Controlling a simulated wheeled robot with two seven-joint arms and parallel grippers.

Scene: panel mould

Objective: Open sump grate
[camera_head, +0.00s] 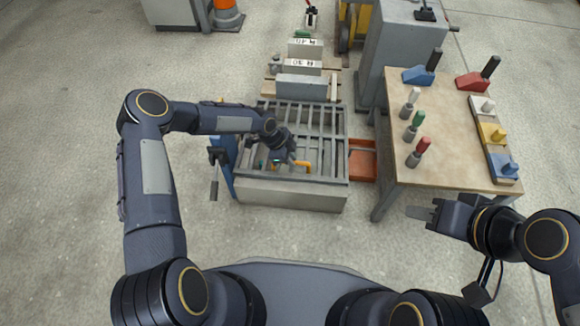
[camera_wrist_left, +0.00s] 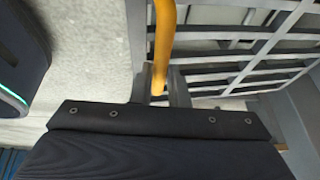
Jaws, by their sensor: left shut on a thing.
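The sump grate (camera_head: 322,130) is a grey barred lid over a grey sump box (camera_head: 290,195) in the middle of the head view. Its bars fill the upper right of the left wrist view (camera_wrist_left: 245,52). A yellow handle (camera_head: 303,164) sits near the grate's front. My left gripper (camera_head: 288,157) is at this handle. In the left wrist view the yellow handle (camera_wrist_left: 163,45) runs down between the fingers of my left gripper (camera_wrist_left: 158,88), which is shut on it. My right gripper (camera_head: 422,213) is apart from the grate, below the table; its finger gap is unclear.
A wooden-topped table (camera_head: 440,120) with coloured-handled tools stands right of the sump. An orange-red tray (camera_head: 362,160) lies between them. Labelled grey blocks (camera_head: 305,48) stand behind the sump. Open floor (camera_head: 60,120) lies at the left.

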